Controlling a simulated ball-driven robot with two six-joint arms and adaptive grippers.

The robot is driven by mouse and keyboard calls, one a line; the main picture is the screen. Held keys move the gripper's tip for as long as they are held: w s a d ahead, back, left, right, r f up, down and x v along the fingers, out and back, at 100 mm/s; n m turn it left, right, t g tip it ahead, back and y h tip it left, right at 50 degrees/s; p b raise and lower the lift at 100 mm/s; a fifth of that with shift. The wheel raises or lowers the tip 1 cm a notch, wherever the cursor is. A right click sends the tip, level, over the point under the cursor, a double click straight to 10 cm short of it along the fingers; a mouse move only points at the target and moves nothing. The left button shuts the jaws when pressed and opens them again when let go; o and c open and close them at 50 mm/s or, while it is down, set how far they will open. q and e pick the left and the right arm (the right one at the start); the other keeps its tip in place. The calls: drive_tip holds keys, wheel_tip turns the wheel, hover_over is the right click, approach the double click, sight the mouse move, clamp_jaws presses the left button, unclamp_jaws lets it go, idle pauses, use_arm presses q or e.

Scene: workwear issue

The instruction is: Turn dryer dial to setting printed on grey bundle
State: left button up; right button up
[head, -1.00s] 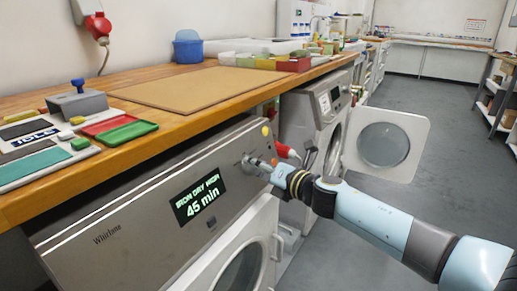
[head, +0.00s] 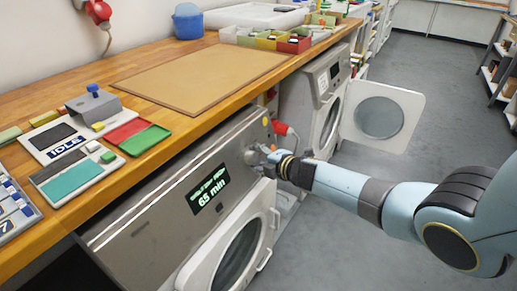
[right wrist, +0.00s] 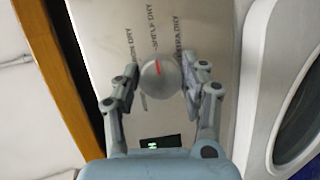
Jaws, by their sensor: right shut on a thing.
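The dryer (head: 160,225) stands under the bench. Its round silver dial (right wrist: 160,80) has a red mark pointing to the middle label, "SHELF DRY", between "IRON DRY" and "EXTRA DRY" in the right wrist view. In the head view the dial (head: 250,157) is partly hidden by my gripper. My right gripper (head: 264,154) is shut on the dial, one finger on each side. The dryer display (head: 208,190) shows green text with "65 min"; its upper line is hard to read. I cannot make out a grey bundle. My left gripper is not in view.
The wooden bench (head: 60,90) holds a brown board (head: 190,80), red and green trays (head: 144,139) and several bins. The floor at right is clear.

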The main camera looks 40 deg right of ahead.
drive_tip(key=shift+d+m+p, duration=0.1)
drive_tip(key=shift+m+p, duration=0.2)
drive_tip(key=shift+p, duration=0.05)
drive_tip(key=shift+s+f, duration=0.1)
drive_tip(key=shift+f, duration=0.05)
drive_tip(key=o, duration=1.2)
drive_tip(key=shift+c, duration=0.2)
drive_tip(key=shift+s, duration=0.35)
drive_tip(key=v, duration=1.1)
drive_tip(key=shift+r, duration=0.4)
